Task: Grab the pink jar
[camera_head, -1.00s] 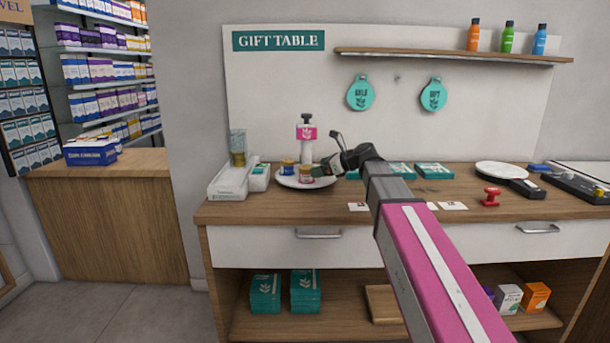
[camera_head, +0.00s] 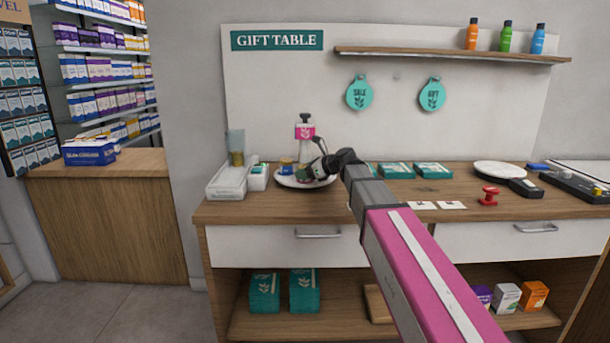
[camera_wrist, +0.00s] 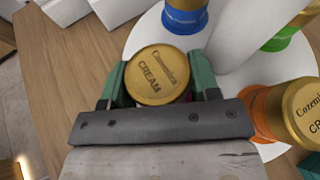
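A jar with a gold lid marked "CREAM" (camera_wrist: 157,75) sits between my gripper's two green fingers in the wrist view. A small patch of magenta shows beside the lid's lower edge; the rest of its body is hidden. My gripper (camera_wrist: 158,88) is open around this jar, with one finger on each side. In the head view my gripper (camera_head: 318,168) is low over a white plate (camera_head: 290,184) at the left of the counter. The plate (camera_wrist: 150,28) also shows in the wrist view.
A blue jar (camera_wrist: 186,17), a green jar (camera_wrist: 281,40) and an orange jar (camera_wrist: 262,120) stand close by. A white pump bottle with a pink label (camera_head: 305,132) stands behind the plate. White trays (camera_head: 230,182) lie left of it, teal boxes (camera_head: 394,171) right.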

